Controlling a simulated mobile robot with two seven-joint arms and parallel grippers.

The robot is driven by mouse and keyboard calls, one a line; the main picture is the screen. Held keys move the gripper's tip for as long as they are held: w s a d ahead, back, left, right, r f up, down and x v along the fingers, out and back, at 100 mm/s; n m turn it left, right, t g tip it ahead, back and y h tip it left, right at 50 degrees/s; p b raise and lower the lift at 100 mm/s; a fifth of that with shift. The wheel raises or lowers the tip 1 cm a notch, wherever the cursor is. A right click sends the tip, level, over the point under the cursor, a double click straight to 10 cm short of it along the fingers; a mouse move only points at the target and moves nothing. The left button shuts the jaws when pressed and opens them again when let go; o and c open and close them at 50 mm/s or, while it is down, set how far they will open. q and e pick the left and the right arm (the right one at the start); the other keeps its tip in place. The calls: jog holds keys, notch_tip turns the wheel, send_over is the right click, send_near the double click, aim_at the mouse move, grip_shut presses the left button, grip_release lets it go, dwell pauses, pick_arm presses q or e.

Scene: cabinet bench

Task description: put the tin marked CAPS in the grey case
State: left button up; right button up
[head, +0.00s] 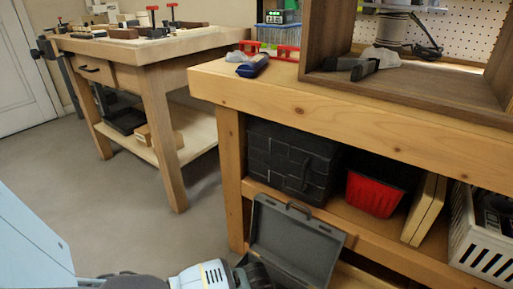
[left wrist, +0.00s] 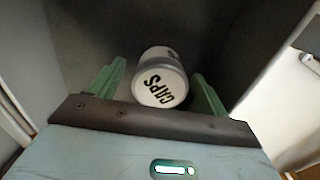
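The tin marked CAPS (left wrist: 160,77) is a pale can with black letters on its end, seen in the left wrist view. My left gripper (left wrist: 158,70) has its green fingers spread, one on each side of the tin. A narrow gap shows at the left finger; whether the right finger touches the tin is unclear. The grey case (head: 295,242) stands open in the head view, low in front of the bench, with its lid raised. Its lower part is partly hidden at the bottom edge. My right gripper is not in view.
Dark grey walls surround the tin. A wooden bench (head: 350,100) stands behind the case. Its lower shelf holds a black box (head: 290,160), a red bin (head: 374,194) and a white crate (head: 484,245). The floor (head: 110,210) to the left is clear.

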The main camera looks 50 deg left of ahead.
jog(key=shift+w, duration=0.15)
pick_arm(q)
jog(key=shift+r+p, duration=0.4)
jog(key=shift+r, duration=0.15)
notch_tip(320, 180, up, 7)
jog(key=p, duration=0.4)
jog(key=shift+f, duration=0.1)
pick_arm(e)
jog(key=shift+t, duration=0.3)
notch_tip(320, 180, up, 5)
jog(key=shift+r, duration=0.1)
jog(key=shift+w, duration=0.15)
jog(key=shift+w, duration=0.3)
